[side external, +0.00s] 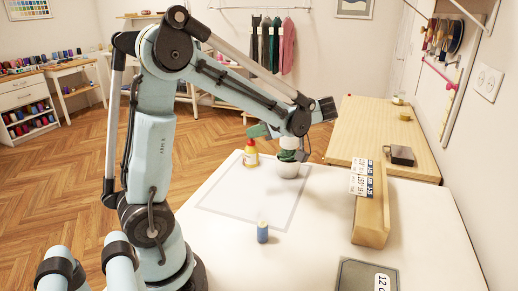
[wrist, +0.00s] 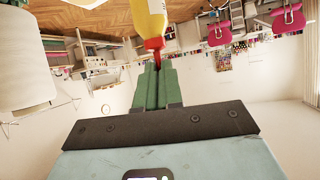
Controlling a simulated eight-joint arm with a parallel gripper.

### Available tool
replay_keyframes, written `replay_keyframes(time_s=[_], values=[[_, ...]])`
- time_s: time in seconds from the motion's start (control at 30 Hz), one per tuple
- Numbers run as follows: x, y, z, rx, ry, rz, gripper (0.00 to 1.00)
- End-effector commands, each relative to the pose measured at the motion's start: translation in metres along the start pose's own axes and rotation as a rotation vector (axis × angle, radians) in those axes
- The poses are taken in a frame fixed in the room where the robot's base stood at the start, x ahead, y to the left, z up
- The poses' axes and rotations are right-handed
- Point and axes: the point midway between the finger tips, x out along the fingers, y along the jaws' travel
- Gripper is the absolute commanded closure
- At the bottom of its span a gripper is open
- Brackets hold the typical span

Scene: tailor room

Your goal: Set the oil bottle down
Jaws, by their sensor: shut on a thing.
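The oil bottle is yellow with a red cap and nozzle; it shows upright in the side external view (side external: 250,156) and upside down at the top of the wrist view (wrist: 153,18). My gripper (side external: 252,137) has green fingers and reaches it from above and to the right. In the wrist view its fingers (wrist: 158,65) are closed around the thin red nozzle. The bottle's base is at or just above the white table (side external: 330,240), within the grey outlined rectangle (side external: 225,207); I cannot tell whether it touches.
A blue spool (side external: 262,232) stands nearer. A wooden block with labels (side external: 371,215) is at right. The outlined area's left half is clear.

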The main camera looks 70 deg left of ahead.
Motion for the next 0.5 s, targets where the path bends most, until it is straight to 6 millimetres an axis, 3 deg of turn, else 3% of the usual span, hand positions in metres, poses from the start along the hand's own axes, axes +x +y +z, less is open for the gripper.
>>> replay_keyframes(time_s=[0.3,0.5], values=[[0.077,0.012,0.003,-0.002,0.0,-0.003,1.0],[0.11,0.018,0.005,0.0,0.0,0.0,1.0]])
